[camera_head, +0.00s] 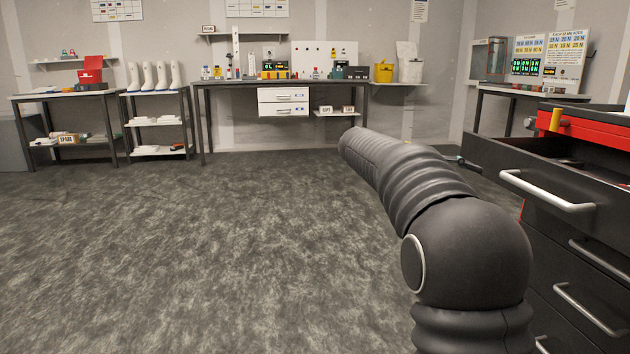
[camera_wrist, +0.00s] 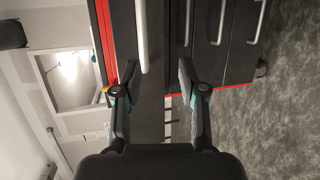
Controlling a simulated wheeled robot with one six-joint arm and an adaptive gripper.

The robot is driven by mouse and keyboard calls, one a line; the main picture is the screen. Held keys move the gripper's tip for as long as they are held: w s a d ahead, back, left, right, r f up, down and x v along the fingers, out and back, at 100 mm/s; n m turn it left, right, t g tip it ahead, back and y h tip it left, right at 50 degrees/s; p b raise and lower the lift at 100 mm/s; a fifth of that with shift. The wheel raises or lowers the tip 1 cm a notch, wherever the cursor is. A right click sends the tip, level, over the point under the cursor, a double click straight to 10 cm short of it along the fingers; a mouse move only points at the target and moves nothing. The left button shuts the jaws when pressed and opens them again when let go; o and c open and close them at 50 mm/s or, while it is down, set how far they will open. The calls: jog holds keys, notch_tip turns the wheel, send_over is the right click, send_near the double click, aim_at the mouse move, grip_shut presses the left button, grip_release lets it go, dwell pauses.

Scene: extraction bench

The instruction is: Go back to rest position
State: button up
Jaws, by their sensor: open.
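My gripper (camera_wrist: 158,72) shows in the wrist view with its two fingers spread apart and nothing between the tips. A pale drawer handle (camera_wrist: 141,36) of the dark tool cabinet lies ahead of the fingers, and I see no contact. In the head view my arm reaches forward on the right side, left of the cabinet. It hides most of the gripper there; only a small dark tip shows behind it. The cabinet's top drawer (camera_head: 518,157) stands pulled open, with its handle (camera_head: 547,194) on the front.
Lower drawers with handles (camera_head: 588,309) appear closed. The grey floor (camera_head: 200,250) is clear.

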notch_tip(320, 180, down, 8)
jog(key=w+n+t+y, duration=0.1)
jog(key=n+t+y, duration=0.1)
jog(key=s+a+f+n+t+y+p, duration=0.2)
jog(key=s+a+f+y, duration=0.35)
jog(key=a+f, duration=0.2)
jog(key=s+a+r+m+t+y+p, duration=0.1)
jog(key=s+a, duration=0.4)
jog(key=s, duration=0.7)
jog(key=s+a+r+m+t+y+p, duration=0.1)
jog(key=s+a+t+y+p, duration=0.3)
jog(key=s, duration=0.8)
jog(key=shift+a+r+y+p, duration=0.15)
jog(key=shift+a+y+p, duration=0.5)
jog(key=shift+a+y, duration=0.4)
jog(key=shift+d, duration=0.1)
